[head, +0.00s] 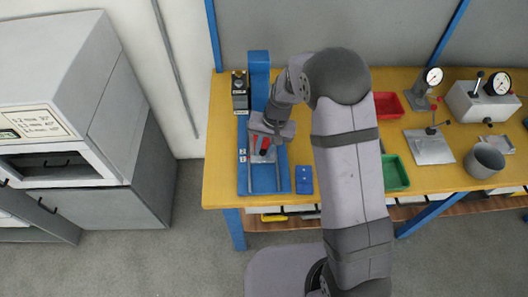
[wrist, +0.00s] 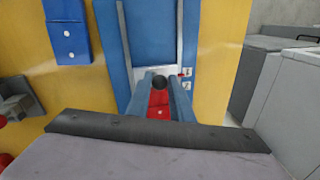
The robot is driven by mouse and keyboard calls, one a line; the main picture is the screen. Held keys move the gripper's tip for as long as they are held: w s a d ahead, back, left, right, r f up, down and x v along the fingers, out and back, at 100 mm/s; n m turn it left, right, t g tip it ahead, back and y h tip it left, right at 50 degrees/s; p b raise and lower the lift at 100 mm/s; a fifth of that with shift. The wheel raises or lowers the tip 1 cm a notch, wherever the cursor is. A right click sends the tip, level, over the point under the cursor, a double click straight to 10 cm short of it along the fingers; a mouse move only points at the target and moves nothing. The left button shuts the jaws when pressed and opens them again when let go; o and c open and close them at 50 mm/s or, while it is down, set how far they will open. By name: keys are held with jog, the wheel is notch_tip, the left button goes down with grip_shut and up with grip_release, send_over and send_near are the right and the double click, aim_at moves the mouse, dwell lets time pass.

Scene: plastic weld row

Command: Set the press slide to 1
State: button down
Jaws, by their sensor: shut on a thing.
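The press (head: 258,62) is a blue stand with a long blue base at the left end of the yellow bench. Its slide (head: 264,150) shows as a red and pale piece on the base between two rails. In the wrist view the slide's red body (wrist: 158,101) shows, with a round dark knob (wrist: 158,82) above it. My gripper (head: 263,146) is over the base, its two fingers (wrist: 161,80) shut on the knob from either side. Small white number labels (head: 243,155) sit beside the left rail. Their digits and the slide's exact alignment with them are unclear.
A blue block with two pale dots (head: 304,179) lies right of the base. A dark box with knobs (head: 240,91) stands left of the press column. Red (head: 387,104) and green (head: 394,172) trays lie beyond my arm. A grey cabinet (head: 125,130) stands left of the bench.

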jog(key=c, duration=1.6)
grip_release()
jog(key=shift+r, duration=0.15)
jog(key=shift+s+d+r+b, duration=0.1)
jog(key=shift+d+r+b, duration=0.2)
jog(key=shift+r, duration=0.85)
jog(key=shift+w+d+r+b, duration=0.15)
jog(key=shift+r+b, duration=0.15)
jog(key=shift+r, duration=0.9)
jog(key=shift+s+d+r+b, duration=0.15)
jog(key=shift+d+r+b, duration=0.15)
jog(key=shift+r, duration=0.85)
